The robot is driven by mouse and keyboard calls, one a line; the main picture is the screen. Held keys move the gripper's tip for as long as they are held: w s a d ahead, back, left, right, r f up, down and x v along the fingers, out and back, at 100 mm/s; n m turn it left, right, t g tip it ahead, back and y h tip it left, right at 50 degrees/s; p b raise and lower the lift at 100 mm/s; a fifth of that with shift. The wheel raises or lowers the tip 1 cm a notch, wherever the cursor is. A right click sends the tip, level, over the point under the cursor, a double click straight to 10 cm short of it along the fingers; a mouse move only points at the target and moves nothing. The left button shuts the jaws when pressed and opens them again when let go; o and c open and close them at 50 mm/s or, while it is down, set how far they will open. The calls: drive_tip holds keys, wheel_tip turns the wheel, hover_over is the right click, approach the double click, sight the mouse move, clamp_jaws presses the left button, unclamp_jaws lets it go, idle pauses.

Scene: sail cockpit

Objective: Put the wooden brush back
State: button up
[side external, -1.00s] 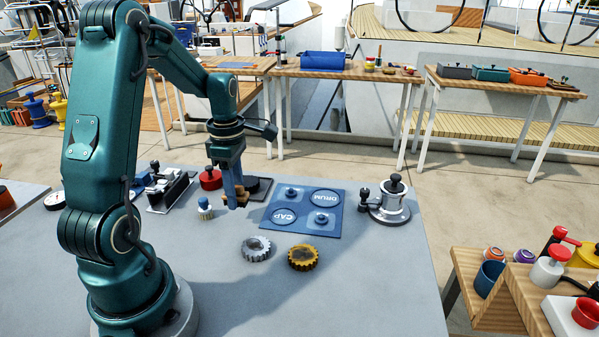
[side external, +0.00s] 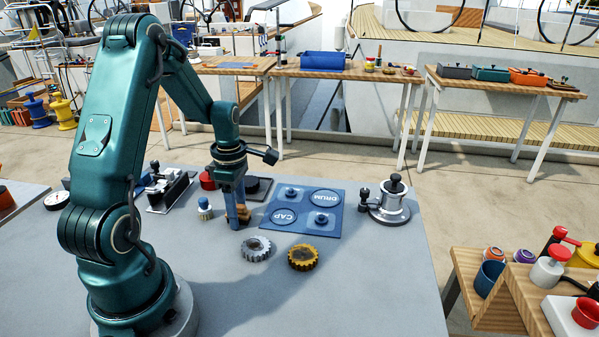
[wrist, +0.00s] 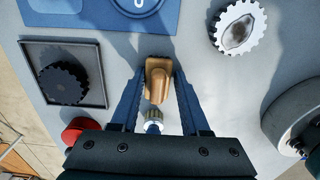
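The wooden brush (wrist: 158,76) is a small tan block with a raised grip. In the wrist view it sits between the fingertips of my gripper (wrist: 160,88), which appear closed against its sides. In the side external view the brush (side external: 244,214) shows partly behind the fingers of my gripper (side external: 237,216), low over the grey table (side external: 350,290). I cannot tell whether its underside touches the table. The fingers hide part of it.
A silver gear (side external: 256,248) and a brass gear (side external: 303,257) lie in front. A blue labelled mat (side external: 305,232) and a chrome winch (side external: 390,203) are to the right. A black gear (wrist: 62,82) rests on a dark square tray (wrist: 35,55).

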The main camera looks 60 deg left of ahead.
drive_tip(key=shift+w+a+r, duration=0.1)
drive_tip(key=shift+w+a, duration=0.1)
wheel_tip(320, 180, up, 11)
drive_tip(key=shift+r, duration=0.1)
drive_tip(key=s+d+r+m+t, duration=0.2)
drive_tip(key=s+d+m+t, duration=0.1)
drive_tip(key=d+m, duration=0.6)
drive_tip(key=s+d+r+m+t, duration=0.2)
drive_tip(key=d+m, duration=0.8)
drive_tip(key=m, duration=0.8)
drive_tip(key=shift+s+d+r+t, duration=0.15)
drive_tip(key=shift+s+d+t, duration=0.2)
drive_tip(key=shift+s, duration=0.5)
